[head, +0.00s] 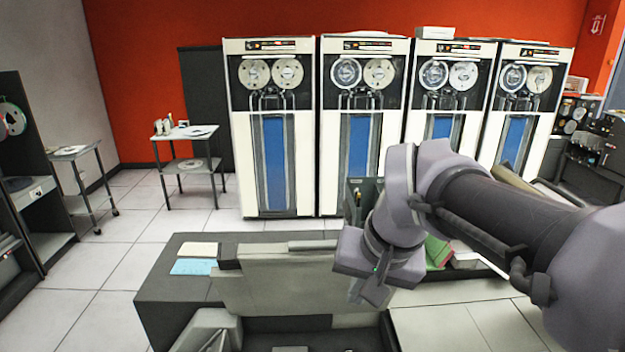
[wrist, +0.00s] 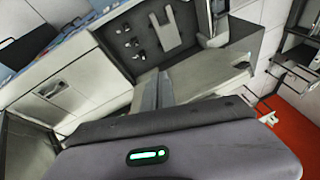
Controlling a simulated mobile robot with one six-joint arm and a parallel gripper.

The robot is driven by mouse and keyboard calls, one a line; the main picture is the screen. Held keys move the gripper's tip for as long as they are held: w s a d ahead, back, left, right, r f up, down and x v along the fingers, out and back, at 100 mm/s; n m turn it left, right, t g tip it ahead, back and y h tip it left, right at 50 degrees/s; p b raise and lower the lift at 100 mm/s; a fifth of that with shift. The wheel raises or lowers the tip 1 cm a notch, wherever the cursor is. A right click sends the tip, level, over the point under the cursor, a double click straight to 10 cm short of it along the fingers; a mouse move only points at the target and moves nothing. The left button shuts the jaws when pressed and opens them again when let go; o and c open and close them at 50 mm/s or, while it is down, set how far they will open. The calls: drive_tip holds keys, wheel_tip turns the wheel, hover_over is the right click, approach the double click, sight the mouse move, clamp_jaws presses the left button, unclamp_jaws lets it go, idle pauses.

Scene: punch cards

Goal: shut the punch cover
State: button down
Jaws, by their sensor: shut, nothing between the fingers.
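The card punch (head: 175,285) is a dark-topped desk machine at the front of the head view. A broad light grey panel (head: 285,283), which looks like the punch cover, stands tilted up over the machine. In the wrist view a pale grey panel (wrist: 205,84) that may be the same cover lies just beyond my gripper. My gripper (head: 357,296) points down at the right end of the panel in the head view, with its fingers shut and empty. Whether they touch the panel cannot be told. My gripper's body hides the panel's near part in the wrist view.
Pale and blue cards (head: 193,267) lie on the machine's left top. Dark controls (wrist: 135,42) show in the wrist view. Tape cabinets (head: 270,130) stand behind, with a small side table (head: 187,150) to their left.

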drive_tip(key=w+a+r+n+g+p, duration=0.1)
drive_tip(key=w+a+r+g+p, duration=0.15)
drive_tip(key=w+r+p, duration=1)
drive_tip(key=w+a+f+n+h+p, duration=0.1)
drive_tip(key=w+a+f+h+p, duration=0.15)
drive_tip(key=w+p, duration=0.65)
drive_tip(key=shift+y, duration=0.45)
drive_tip(key=f, duration=0.3)
drive_tip(key=s+f, duration=0.1)
drive_tip(key=f, duration=0.7)
drive_tip(key=shift+s, duration=0.35)
drive_tip(key=shift+f, duration=0.2)
drive_tip(key=shift+w, duration=0.1)
drive_tip(key=shift+f, duration=0.1)
